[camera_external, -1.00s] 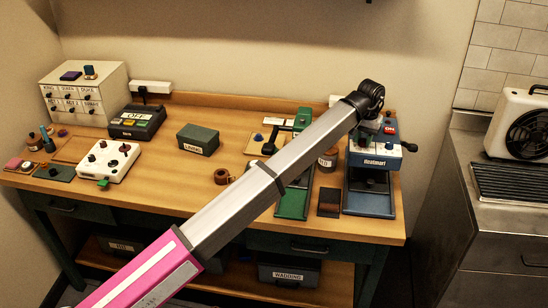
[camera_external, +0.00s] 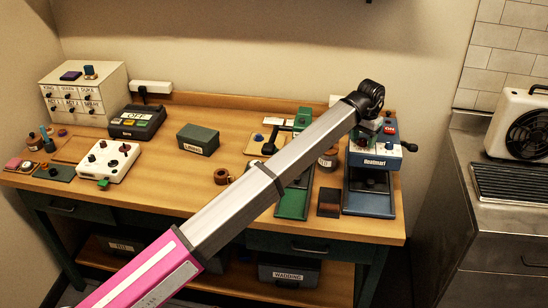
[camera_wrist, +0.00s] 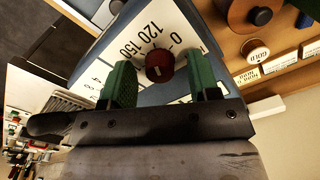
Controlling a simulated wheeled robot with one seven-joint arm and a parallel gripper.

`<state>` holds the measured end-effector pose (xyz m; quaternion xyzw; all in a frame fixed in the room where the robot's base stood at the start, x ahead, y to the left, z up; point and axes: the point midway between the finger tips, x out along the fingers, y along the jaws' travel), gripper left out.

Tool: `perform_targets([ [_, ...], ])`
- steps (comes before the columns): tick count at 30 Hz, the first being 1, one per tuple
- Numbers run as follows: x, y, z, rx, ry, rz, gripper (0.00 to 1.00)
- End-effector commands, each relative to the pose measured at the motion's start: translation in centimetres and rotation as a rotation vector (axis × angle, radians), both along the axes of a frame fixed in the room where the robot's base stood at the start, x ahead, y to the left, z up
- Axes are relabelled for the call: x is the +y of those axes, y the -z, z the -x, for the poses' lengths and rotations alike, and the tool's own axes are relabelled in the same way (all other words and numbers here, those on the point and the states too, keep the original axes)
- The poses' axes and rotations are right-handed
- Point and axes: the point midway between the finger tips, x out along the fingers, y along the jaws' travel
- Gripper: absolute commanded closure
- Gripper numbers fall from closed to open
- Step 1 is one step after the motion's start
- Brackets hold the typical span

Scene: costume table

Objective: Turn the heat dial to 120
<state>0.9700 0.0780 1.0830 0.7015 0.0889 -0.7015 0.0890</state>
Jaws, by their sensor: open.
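The heat dial is a dark red knob (camera_wrist: 160,66) on a white scale plate (camera_wrist: 145,36) marked 0, 120 and 150, seen in the wrist view. The dial belongs to the blue and white Heatmart press (camera_external: 375,160) at the right end of the table. My gripper (camera_wrist: 162,82) is open, with one green finger on each side of the knob and gaps between. A pale mark on the knob is too small to read for its setting.
The wooden table (camera_external: 150,195) holds a green box (camera_external: 198,139), a white control box (camera_external: 109,160) and an OFF switch unit (camera_external: 137,122). A green-based tool (camera_external: 292,203) stands left of the press. A metal counter (camera_external: 500,230) is to the right.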

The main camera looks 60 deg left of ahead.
Motion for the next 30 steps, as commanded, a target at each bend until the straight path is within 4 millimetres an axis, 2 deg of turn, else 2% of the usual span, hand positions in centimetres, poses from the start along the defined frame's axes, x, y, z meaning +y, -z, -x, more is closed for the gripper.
perform_targets([
  [12, 0.0, 0.0, 0.0, 0.000, 0.415, 0.000, 0.44],
  [20, 0.0, 0.0, 0.0, 0.000, 0.633, 0.000, 0.44],
  [30, 0.0, -4.9, -0.2, -0.001, 0.647, 0.000, 0.44],
])
